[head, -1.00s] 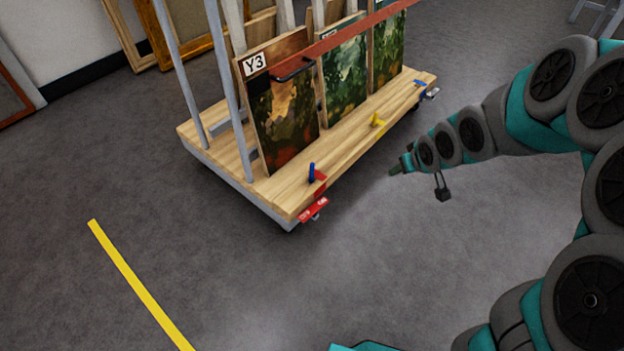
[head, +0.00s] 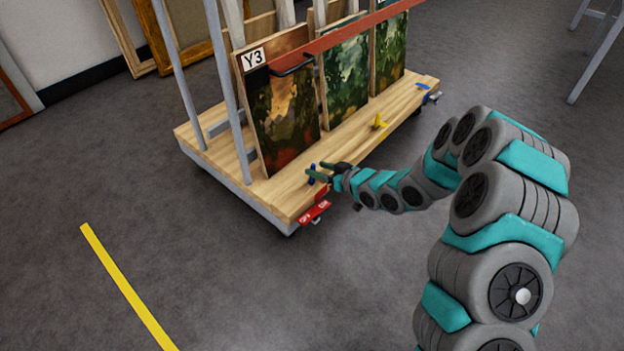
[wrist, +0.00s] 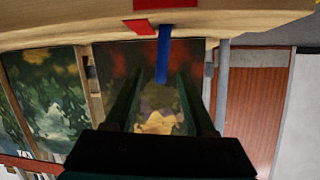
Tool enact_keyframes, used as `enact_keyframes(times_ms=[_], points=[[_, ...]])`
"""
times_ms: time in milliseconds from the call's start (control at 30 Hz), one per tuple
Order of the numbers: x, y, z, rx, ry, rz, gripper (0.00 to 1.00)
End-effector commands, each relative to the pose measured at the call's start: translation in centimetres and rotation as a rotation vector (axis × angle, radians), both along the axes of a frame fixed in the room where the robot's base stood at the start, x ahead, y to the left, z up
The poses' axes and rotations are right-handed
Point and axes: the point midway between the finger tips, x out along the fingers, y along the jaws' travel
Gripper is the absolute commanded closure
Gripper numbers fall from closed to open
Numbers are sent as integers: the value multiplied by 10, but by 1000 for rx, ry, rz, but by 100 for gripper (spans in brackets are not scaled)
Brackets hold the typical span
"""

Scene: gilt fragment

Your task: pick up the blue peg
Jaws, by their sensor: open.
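The blue peg (head: 312,174) stands upright on the near end of the wooden cart deck (head: 250,200), in front of the Y3 painting. In the wrist view, which is upside down, the blue peg (wrist: 163,55) hangs from the deck edge at the top, in line with the gap between the fingers. My gripper (head: 318,172) is open at the peg, its fingers reaching in from the right. In the wrist view my gripper (wrist: 156,82) has a dark finger on either side of the peg's free end. Contact cannot be told.
The Y3 painting (head: 285,110) leans close behind the peg. A yellow peg (head: 379,121) stands farther along the deck. A red brake pedal (head: 314,212) juts out below the deck's near corner. Floor in front is clear.

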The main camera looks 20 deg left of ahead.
Motion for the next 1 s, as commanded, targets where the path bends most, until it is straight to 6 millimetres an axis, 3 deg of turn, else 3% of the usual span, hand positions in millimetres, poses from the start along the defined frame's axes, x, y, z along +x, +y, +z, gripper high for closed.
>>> enact_keyframes(times_ms=[567, 900, 1000], points=[[22, 46, -27, -1, -2, -1, 45], [24, 49, -29, -2, 0, -3, 45], [24, 49, -28, -2, 0, -3, 56]])
